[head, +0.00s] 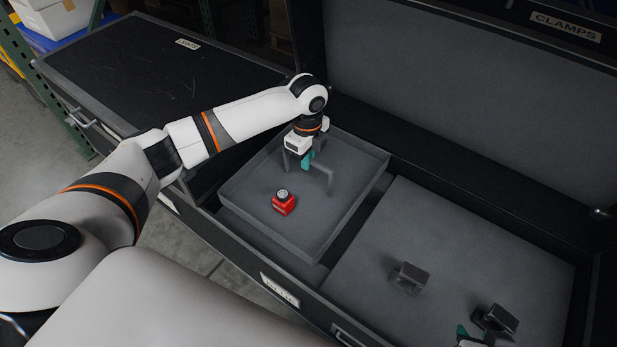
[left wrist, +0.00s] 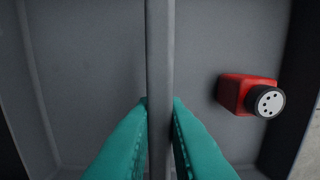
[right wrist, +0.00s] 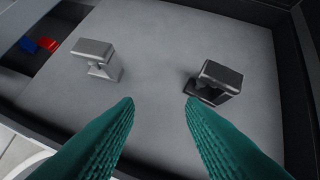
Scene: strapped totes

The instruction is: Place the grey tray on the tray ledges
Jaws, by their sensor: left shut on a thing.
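The grey tray (head: 345,205) is an open box with a tall handle (head: 328,178); it lies over the left part of the open case. My left gripper (head: 308,160) is shut on the handle's bar, which runs between its teal fingers in the left wrist view (left wrist: 160,115). A red block with a pale round knob (head: 284,203) sits in the tray; it also shows in the left wrist view (left wrist: 250,95). The ledges are hidden, so I cannot tell whether the tray touches them. My right gripper (right wrist: 160,115) is open and empty over the case's right part.
Two clamp-like pieces, one grey (right wrist: 95,60) and one dark (right wrist: 215,82), stand on the grey panel (head: 480,240). Blue (right wrist: 28,45) and red (right wrist: 47,45) items show in the left compartment. The open lid (head: 450,80) rises behind; a closed black case (head: 150,70) stands left.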

